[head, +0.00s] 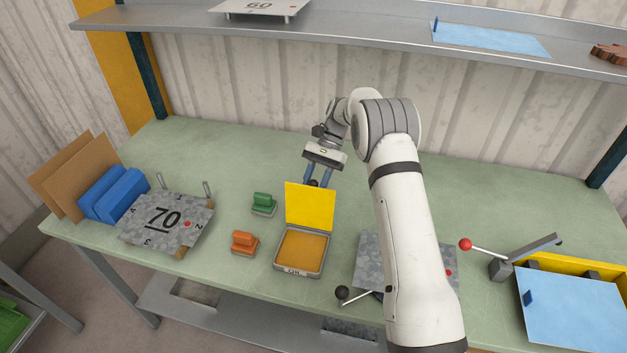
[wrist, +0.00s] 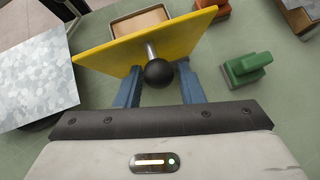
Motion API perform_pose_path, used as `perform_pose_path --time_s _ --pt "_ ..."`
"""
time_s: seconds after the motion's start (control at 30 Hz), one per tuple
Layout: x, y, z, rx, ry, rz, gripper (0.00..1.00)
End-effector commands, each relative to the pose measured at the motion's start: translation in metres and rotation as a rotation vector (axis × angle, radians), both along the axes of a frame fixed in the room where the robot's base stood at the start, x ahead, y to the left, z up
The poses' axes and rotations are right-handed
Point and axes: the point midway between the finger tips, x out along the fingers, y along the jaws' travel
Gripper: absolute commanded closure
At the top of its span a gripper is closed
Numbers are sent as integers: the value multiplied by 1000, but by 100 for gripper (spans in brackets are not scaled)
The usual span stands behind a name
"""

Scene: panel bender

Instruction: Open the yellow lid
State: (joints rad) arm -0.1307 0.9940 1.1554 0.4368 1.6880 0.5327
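The yellow lid (head: 310,207) stands raised, about upright, at the back of a shallow box (head: 302,252) with an orange-tan inside. In the wrist view the lid (wrist: 120,50) shows from behind, with a black ball knob (wrist: 158,73) on a short metal stem. My gripper (head: 318,180) is just behind the lid. Its blue fingers (wrist: 160,88) are apart, one on each side of the knob, with gaps visible between them and the ball. The fingertips are partly hidden behind the lid and knob.
A green stamp-like block (head: 263,204) and an orange one (head: 244,242) stand left of the box. A grey plate marked 70 (head: 165,222) lies further left. A red-knobbed lever (head: 466,244) is at right. My arm hides part of a grey plate (head: 369,250). The back of the bench is clear.

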Motion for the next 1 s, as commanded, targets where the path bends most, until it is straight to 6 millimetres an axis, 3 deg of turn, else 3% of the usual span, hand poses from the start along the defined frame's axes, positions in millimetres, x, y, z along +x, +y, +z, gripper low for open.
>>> perform_pose_path --time_s 0.17,0.47,1.0 --pt "1 -1 3 1 -6 -1 52" --pt "5 -3 7 2 -10 -2 52" --pt "48 -26 52 2 -9 -2 52"
